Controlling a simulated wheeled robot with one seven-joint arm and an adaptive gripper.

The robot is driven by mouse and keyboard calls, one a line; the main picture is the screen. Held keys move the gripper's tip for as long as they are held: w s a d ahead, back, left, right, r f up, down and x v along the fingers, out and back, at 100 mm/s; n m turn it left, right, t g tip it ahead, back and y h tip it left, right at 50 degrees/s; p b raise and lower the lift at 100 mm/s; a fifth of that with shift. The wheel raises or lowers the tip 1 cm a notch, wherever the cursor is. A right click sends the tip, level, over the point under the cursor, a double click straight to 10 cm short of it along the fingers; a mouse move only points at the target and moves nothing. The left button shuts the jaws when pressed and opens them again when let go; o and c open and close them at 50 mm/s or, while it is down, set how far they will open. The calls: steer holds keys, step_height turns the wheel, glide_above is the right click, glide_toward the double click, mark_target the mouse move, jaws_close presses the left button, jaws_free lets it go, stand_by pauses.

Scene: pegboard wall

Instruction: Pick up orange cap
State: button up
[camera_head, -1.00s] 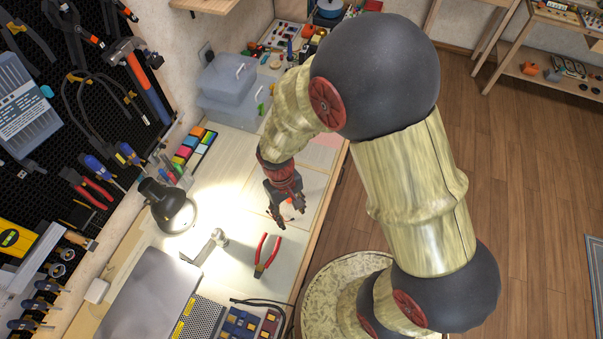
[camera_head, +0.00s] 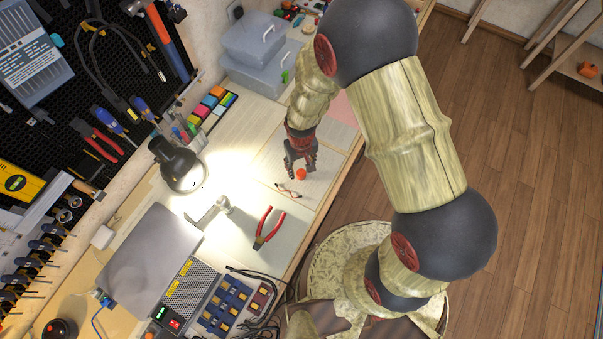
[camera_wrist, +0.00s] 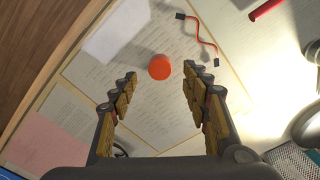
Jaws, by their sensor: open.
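The orange cap (camera_head: 301,174) is a small round piece on the papers on the workbench. In the wrist view the orange cap (camera_wrist: 159,67) lies ahead of my fingertips, roughly midway between them and slightly past them. My gripper (camera_head: 301,164) points down at the bench close to the cap. In the wrist view my gripper (camera_wrist: 160,82) is open, with its two fingers wide apart and nothing held between them.
A thin red-and-black cable (camera_head: 288,189) lies just beside the cap. Red-handled pliers (camera_head: 268,228), a metal bracket (camera_head: 211,214) and a black lamp (camera_head: 178,165) are nearby. Clear plastic boxes (camera_head: 254,50) stand at the back. The bench's right edge is close.

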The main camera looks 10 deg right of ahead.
mark_target(301, 172)
step_height(301, 172, down, 4)
steer(key=shift+r, duration=0.2)
steer(key=shift+s, duration=0.1)
steer(key=shift+c, duration=1.4)
steer(key=c, duration=0.4)
steer(key=shift+c, duration=0.8)
steer(key=shift+r, duration=0.15)
